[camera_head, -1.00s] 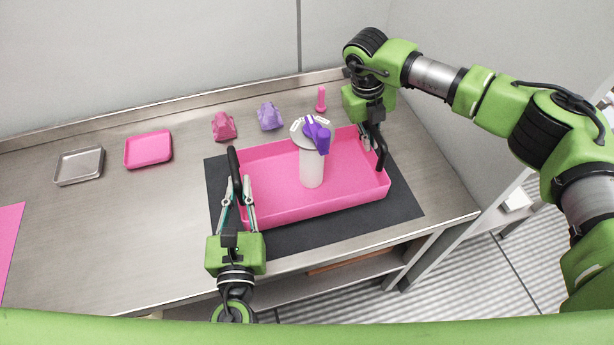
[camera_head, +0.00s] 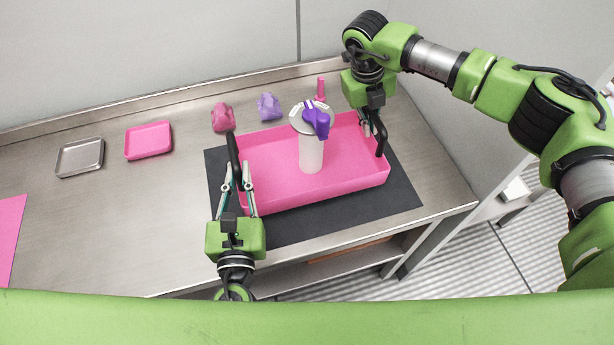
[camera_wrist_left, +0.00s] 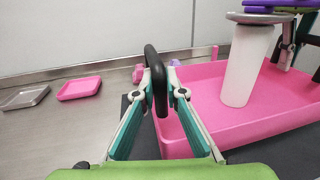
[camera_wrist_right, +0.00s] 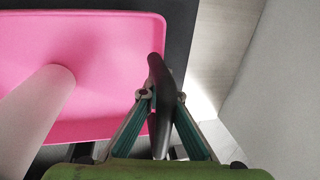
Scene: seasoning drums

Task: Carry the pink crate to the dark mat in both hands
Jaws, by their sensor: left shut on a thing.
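The pink crate (camera_head: 285,200) is over the dark mat (camera_head: 400,200), with bare mat showing at its left, front and right. I cannot tell whether its base touches the mat. A white shaker with a purple top (camera_head: 311,153) stands upright in it. My left gripper (camera_head: 235,176) is shut on the crate's black left handle (camera_wrist_left: 157,78). My right gripper (camera_head: 372,122) has its fingers close on both sides of the black right handle (camera_wrist_right: 160,85) and looks shut on it. The crate looks about level.
Behind the crate stand a dark pink object (camera_head: 223,117), a purple one (camera_head: 269,106) and a small pink bottle (camera_head: 321,88). A pink tray (camera_head: 148,140) and a grey tray (camera_head: 80,157) lie at the left. The metal counter (camera_head: 140,215) is clear left of the mat.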

